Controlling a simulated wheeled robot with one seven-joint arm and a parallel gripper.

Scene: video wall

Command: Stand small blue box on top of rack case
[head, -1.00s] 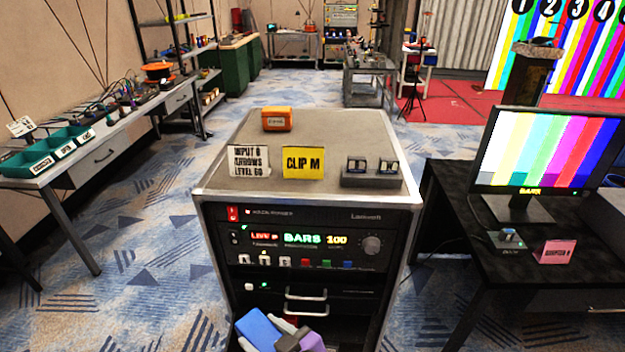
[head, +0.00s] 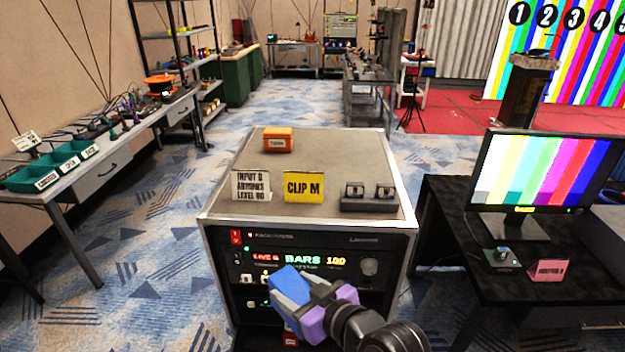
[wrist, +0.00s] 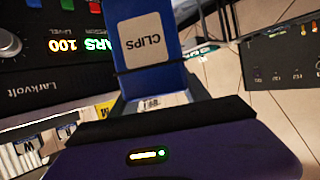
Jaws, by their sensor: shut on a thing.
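The small blue box (head: 291,284) is held in my gripper (head: 303,296), in front of the rack case's upper front panel in the head view. In the wrist view the blue box (wrist: 150,65) carries a white label reading CLIPS, and its near end is partly hidden by my gripper. My gripper is shut on it, and the box looks tilted in the head view. The rack case (head: 345,160) has a flat grey top, which is higher in the picture than the box. The box is apart from that top.
On the case top stand an orange box (head: 278,140), a white sign (head: 251,186), a yellow CLIP M card (head: 304,187) and a grey block with two small items (head: 368,203). Bare room shows at the back right and along the front edge. A monitor desk (head: 455,215) stands right.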

